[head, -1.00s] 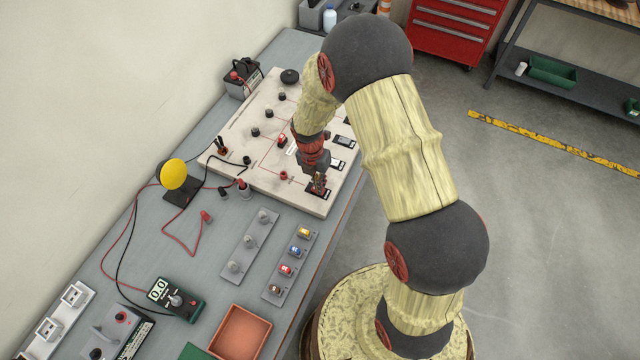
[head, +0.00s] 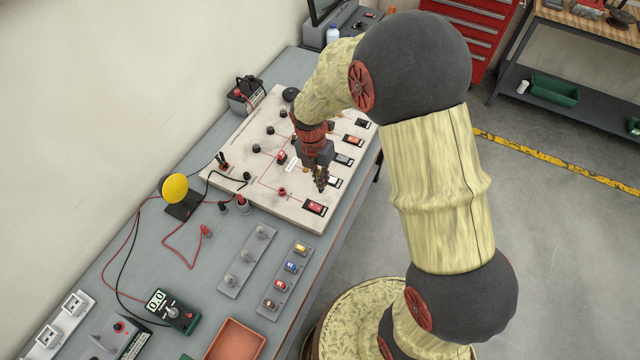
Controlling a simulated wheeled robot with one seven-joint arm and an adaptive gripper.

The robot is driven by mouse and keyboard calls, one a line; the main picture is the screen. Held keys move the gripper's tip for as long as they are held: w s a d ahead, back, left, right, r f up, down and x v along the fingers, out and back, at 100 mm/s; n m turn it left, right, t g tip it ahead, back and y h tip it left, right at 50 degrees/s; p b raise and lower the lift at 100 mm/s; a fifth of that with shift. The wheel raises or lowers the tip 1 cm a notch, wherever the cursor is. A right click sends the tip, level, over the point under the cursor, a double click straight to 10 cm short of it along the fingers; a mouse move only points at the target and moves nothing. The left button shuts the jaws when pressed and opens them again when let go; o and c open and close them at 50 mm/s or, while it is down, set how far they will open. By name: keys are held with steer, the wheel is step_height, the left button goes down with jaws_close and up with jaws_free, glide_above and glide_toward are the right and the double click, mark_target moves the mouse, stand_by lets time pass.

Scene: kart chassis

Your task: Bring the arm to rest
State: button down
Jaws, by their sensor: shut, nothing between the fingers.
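My gripper (head: 321,186) is shut and empty. It points down above the right part of the white panel board (head: 268,200). It is apart from the board as far as I can tell. A row of rocker switches runs along the board's right edge; the nearest switch (head: 314,207) lies just below the gripper in the picture and is uncovered. My arm reaches over from the right, and its links hide part of the bench's far right side.
On the grey bench (head: 190,245) are a battery (head: 246,95), a yellow disc on a stand (head: 174,188), a multimeter (head: 173,310), a strip of coloured parts (head: 286,280) and an orange tray (head: 237,341). Loose red and black leads lie at left. Floor at right is open.

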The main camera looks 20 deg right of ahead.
stand_by(0.5)
steer(key=s+r+m+t+b, duration=0.3)
steer(key=s+r+m+b, duration=0.4)
steer(key=m, duration=0.6)
steer(key=s+d+r+m+t+y+b, duration=0.1)
steer(key=s+r+m+t+b, duration=0.2)
steer(key=s+r+m+b, duration=0.4)
steer(key=s+m, duration=0.5)
steer(key=m, duration=0.2)
steer(key=shift+s+t+b, duration=0.25)
steer(key=shift+t+b, duration=0.05)
steer(key=shift+r, duration=0.15)
